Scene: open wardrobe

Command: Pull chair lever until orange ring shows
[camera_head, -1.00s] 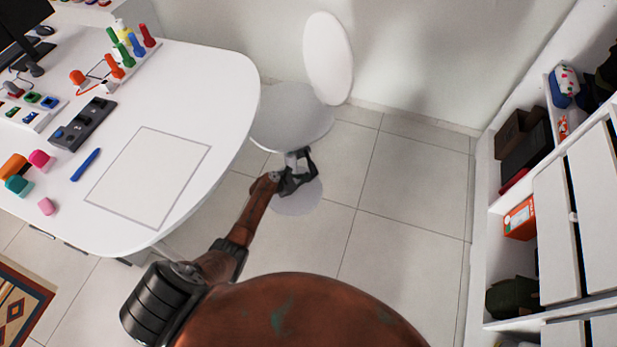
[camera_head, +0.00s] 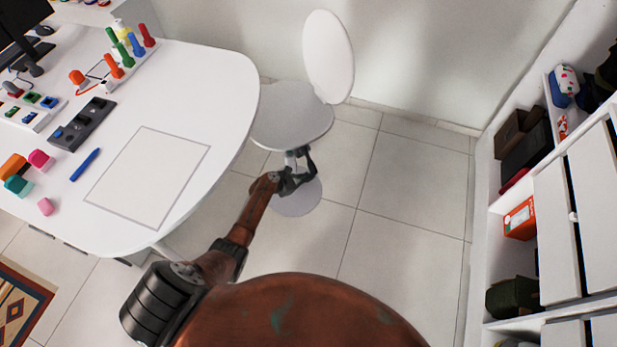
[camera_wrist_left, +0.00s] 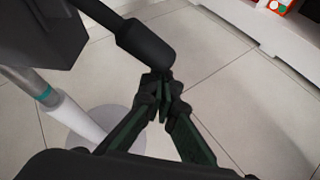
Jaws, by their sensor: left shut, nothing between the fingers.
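The white chair has a round seat (camera_head: 285,128) and an oval back (camera_head: 328,57), and stands beyond the desk's right end. In the left wrist view the lever (camera_wrist_left: 146,44) is a dark rod with a thick cylindrical end, sticking out from under the dark seat underside (camera_wrist_left: 40,30). My left gripper (camera_head: 309,163) is low under the front of the seat. In the left wrist view its fingertips (camera_wrist_left: 162,82) are together and empty, close to the lever's thick end; contact cannot be told. No orange is visible on the lever. My right gripper is not in view.
The chair column (camera_wrist_left: 70,115) has a teal band and stands on a round base (camera_head: 298,200). The white desk (camera_head: 220,95) is to the left with several items. A shelf unit (camera_head: 483,200) stands at the right. Tiled floor between is clear.

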